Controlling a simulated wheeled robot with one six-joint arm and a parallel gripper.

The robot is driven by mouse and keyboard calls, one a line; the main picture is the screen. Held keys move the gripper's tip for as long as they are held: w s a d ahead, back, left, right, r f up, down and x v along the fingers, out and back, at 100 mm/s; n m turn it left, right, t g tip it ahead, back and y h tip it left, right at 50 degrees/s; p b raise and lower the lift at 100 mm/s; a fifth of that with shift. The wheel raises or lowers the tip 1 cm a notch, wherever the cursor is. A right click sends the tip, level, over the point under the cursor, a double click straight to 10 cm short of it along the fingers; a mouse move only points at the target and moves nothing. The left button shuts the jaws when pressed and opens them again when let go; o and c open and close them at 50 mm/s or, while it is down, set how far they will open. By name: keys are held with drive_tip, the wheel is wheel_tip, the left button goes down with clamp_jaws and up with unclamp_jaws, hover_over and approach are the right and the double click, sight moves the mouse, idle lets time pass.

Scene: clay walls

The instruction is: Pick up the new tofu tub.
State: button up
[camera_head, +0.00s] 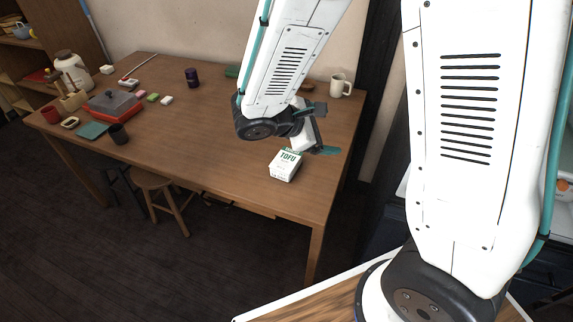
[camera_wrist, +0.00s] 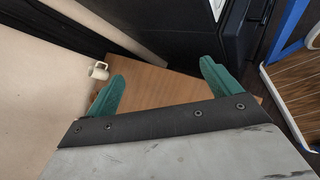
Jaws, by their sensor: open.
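The tofu tub (camera_head: 284,171) is a small white box-like tub with green TOFU lettering. It stands on the wooden table near the right front edge in the head view. My gripper (camera_head: 328,150) is just behind and to the right of the tub in that view, its teal fingers partly hidden by my wrist. In the wrist view my gripper (camera_wrist: 163,70) has its two teal fingers spread wide with nothing between them. The tub does not show in the wrist view.
A cream mug (camera_head: 340,86) stands at the table's back right; it also shows in the wrist view (camera_wrist: 98,71). A dark purple cup (camera_head: 192,77) stands at the back. A red-and-grey box (camera_head: 112,105) and several small items crowd the left. The table's middle (camera_head: 200,125) is clear.

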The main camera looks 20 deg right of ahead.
drive_tip(key=w+a+f+n+t, duration=0.45)
drive_tip(key=a+f+n, duration=0.2)
drive_tip(key=f, duration=0.35)
drive_tip(key=n+t+y, duration=0.1)
drive_tip(key=n+t, duration=0.2)
drive_tip(key=n, duration=0.3)
approach(283, 165)
drive_tip(key=x, duration=0.4)
drive_tip(key=shift+w+d+f, duration=0.1)
drive_tip(key=shift+w+d, duration=0.15)
drive_tip(key=shift+d, duration=0.1)
drive_tip(key=shift+w+f, duration=0.1)
drive_tip(key=shift+f, duration=0.15)
drive_tip(key=x, duration=0.7)
drive_tip(key=shift+w+d, duration=0.2)
drive_tip(key=c, duration=1.3)
